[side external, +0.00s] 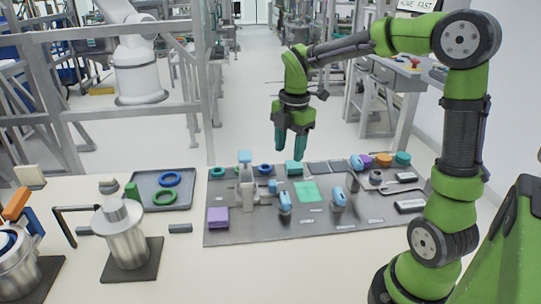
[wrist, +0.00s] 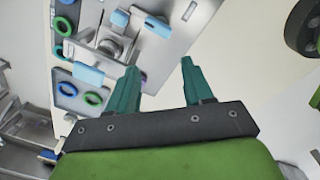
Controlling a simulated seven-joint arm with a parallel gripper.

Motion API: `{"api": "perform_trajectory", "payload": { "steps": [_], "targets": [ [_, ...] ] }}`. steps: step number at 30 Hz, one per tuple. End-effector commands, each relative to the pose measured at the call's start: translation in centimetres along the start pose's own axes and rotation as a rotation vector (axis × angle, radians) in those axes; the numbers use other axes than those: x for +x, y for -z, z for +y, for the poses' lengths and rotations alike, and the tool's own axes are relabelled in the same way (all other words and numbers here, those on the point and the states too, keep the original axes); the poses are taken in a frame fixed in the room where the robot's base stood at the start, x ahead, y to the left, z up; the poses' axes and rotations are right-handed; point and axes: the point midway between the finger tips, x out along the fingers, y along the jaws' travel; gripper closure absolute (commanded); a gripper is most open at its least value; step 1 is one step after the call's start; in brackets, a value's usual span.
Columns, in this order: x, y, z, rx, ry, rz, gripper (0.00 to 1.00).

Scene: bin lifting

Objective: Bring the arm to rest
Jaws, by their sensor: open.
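My arm is green with black joints and reaches in from the right in the side external view. My gripper (side external: 290,146) has teal fingers that point down, apart and empty, above the back of the dark board (side external: 260,226). The fingers do not touch the board or anything on it. In the wrist view my gripper (wrist: 158,72) shows both teal fingers spread with nothing between them.
The board holds a purple block (side external: 217,217), a green plate (side external: 306,192), several blue parts and a grey fixture. A tray (side external: 180,197) with blue and green rings lies left of it. A metal canister (side external: 122,235) stands further left. Air around my gripper is clear.

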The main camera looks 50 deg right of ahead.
Motion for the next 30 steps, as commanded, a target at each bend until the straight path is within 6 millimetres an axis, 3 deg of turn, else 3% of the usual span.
{"api": "perform_trajectory", "payload": {
  "steps": [11,19,21,24,30],
  "targets": [
    [-1.5,3.4,-5.0,1.050,-0.172,0.101,0.49],
    [-3.1,6.5,-10.2,1.738,-0.214,0.430,0.49],
    [-3.5,7.4,-11.6,1.823,-0.192,0.526,0.49],
    [-4.0,8.3,-12.9,1.819,-0.173,0.608,0.49],
    [-5.0,9.4,-13.7,1.762,-0.171,0.662,0.49]
  ]
}}
